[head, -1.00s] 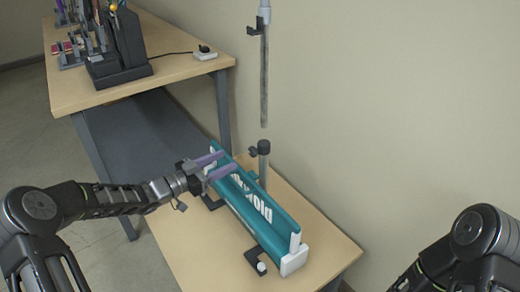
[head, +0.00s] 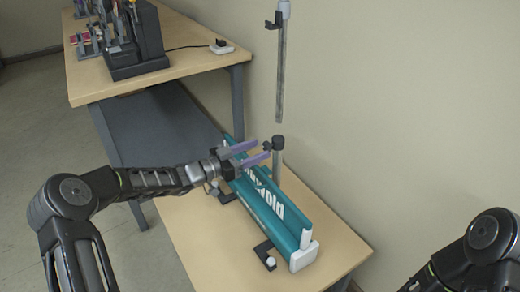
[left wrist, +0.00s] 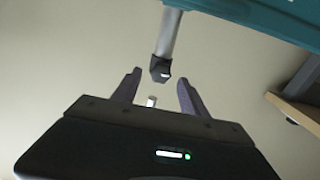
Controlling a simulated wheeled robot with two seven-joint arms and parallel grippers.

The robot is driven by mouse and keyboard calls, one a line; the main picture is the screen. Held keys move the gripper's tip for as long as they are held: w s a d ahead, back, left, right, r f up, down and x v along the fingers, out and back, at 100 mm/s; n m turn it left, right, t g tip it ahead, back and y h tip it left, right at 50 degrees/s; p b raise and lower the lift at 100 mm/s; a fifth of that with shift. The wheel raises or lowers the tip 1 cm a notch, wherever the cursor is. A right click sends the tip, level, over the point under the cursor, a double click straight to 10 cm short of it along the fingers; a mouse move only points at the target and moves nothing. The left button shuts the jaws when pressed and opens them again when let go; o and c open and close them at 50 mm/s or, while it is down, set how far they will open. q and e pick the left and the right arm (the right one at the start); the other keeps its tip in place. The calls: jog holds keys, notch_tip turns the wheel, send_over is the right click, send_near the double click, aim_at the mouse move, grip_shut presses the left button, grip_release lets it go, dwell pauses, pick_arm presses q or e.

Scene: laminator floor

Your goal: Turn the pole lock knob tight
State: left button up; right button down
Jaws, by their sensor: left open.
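The lower pole (head: 278,165) stands upright behind a teal laminator-like unit, with a dark collar at its top. The pole lock knob (head: 267,145) is a small dark knob on the collar's left side. My left gripper (head: 264,150) is open, its purple fingers reaching over the unit to the knob. In the head view the fingertips overlap the knob area; I cannot tell whether they touch it. In the left wrist view the dark collar and knob (left wrist: 160,69) show between and just beyond the fingertips (left wrist: 159,78). My right gripper is out of view.
The teal unit (head: 275,208) with white ends lies on the wooden table (head: 195,235). An upper pole (head: 281,75) is upright against the wall, above the lower pole with a gap between. A desk with tools (head: 100,75) is at the back left.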

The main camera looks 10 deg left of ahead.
pick_arm(q)
jog(key=shift+x, duration=0.9)
jog(key=shift+c, duration=0.4)
grip_shut()
